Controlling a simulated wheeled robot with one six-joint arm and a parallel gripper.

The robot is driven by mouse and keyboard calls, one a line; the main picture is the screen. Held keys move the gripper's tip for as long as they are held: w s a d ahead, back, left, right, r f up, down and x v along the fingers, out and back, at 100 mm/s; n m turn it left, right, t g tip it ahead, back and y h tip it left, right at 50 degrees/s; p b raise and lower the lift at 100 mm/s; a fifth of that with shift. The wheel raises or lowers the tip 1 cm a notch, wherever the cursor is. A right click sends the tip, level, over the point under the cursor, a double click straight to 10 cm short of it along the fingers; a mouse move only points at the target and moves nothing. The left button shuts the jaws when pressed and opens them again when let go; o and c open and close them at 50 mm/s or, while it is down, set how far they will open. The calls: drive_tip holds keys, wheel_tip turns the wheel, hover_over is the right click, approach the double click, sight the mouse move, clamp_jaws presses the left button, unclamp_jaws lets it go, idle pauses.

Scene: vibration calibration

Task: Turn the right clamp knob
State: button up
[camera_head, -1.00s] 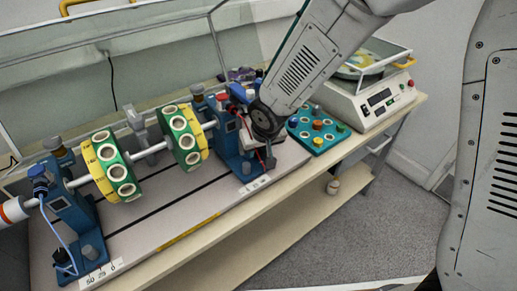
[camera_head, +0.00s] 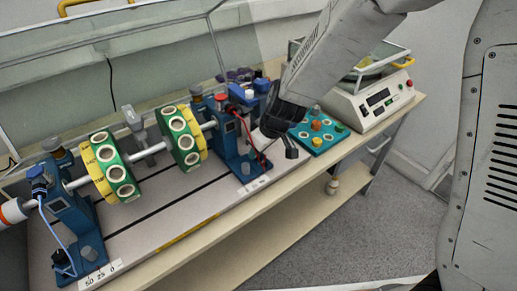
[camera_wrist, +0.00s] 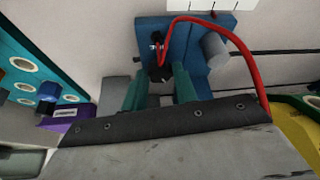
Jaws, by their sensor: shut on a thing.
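The exact contact is hard to make out. In the head view my wrist hides most of the grip.
The left stand (camera_head: 72,215) carries the shaft with green-yellow discs (camera_head: 108,168). A teal tray (camera_head: 318,145) and a white scale (camera_head: 375,98) stand to the right. In the wrist view a purple block (camera_wrist: 68,115) lies close to my gripper's left. The red cable loops over the foot.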

drive_tip(key=n, duration=0.2)
drive_tip(key=n+g, duration=0.1)
drive_tip(key=n, duration=0.1)
drive_tip(key=n+g+y, duration=0.1)
drive_tip(key=n, duration=0.1)
drive_tip(key=shift+w+d+n, duration=0.2)
drive_tip(key=shift+w+n, duration=0.1)
idle(0.5)
drive_tip(key=o, duration=1)
drive_tip(key=shift+r, duration=0.1)
drive_tip(key=v, duration=0.7)
drive_tip(key=shift+d+r, duration=0.25)
drive_tip(key=shift+d, duration=0.05)
